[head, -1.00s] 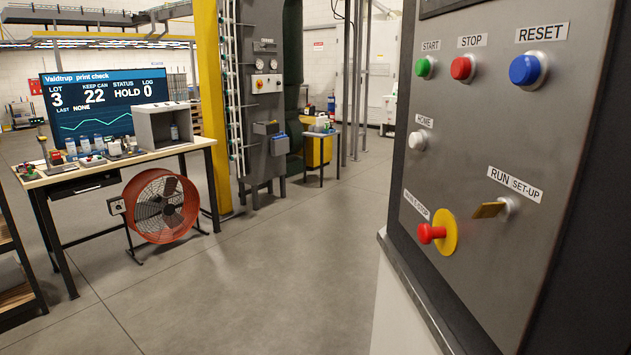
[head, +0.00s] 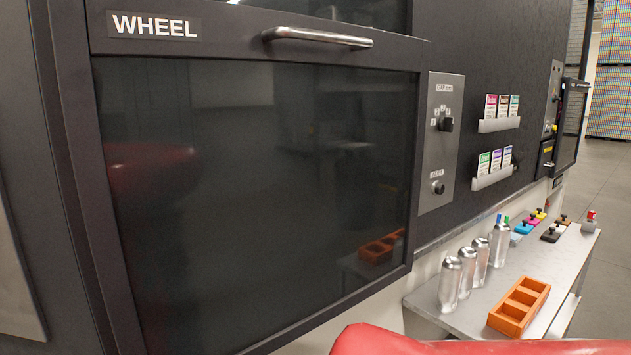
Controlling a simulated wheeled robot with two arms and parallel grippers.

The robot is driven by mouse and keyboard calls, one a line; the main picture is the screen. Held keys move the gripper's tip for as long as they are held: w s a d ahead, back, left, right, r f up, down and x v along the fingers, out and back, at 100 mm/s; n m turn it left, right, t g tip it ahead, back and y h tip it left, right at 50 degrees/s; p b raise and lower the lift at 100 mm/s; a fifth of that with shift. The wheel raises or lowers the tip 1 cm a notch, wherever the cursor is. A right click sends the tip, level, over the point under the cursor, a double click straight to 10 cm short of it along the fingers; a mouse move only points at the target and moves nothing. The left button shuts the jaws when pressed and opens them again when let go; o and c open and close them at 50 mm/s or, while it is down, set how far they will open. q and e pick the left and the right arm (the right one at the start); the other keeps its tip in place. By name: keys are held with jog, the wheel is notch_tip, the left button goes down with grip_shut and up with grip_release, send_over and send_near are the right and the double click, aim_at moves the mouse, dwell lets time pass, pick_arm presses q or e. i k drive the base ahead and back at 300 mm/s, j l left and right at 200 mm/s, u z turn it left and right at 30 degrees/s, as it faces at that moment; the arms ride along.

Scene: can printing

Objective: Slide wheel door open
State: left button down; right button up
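The wheel door (head: 260,190) fills the left and middle of the head view. It is a dark tinted window in a black frame, with a white WHEEL label (head: 154,25) at its upper left. A horizontal metal handle (head: 316,38) sits on its top rail. The door covers its opening and appears closed. Neither gripper is in view. Nothing touches the handle.
A control panel (head: 441,140) and card holders (head: 497,124) are right of the door. Below, a metal shelf (head: 428,301) carries several silver cans (head: 467,270), an orange divided tray (head: 519,306) and small coloured items. A red surface (head: 400,341) shows at the bottom edge.

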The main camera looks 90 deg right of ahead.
aim_at(247, 177)
jog(key=z, duration=2.55)
jog(key=i+u, duration=0.3)
jog(key=k+j, duration=0.05)
jog(key=k, duration=0.05)
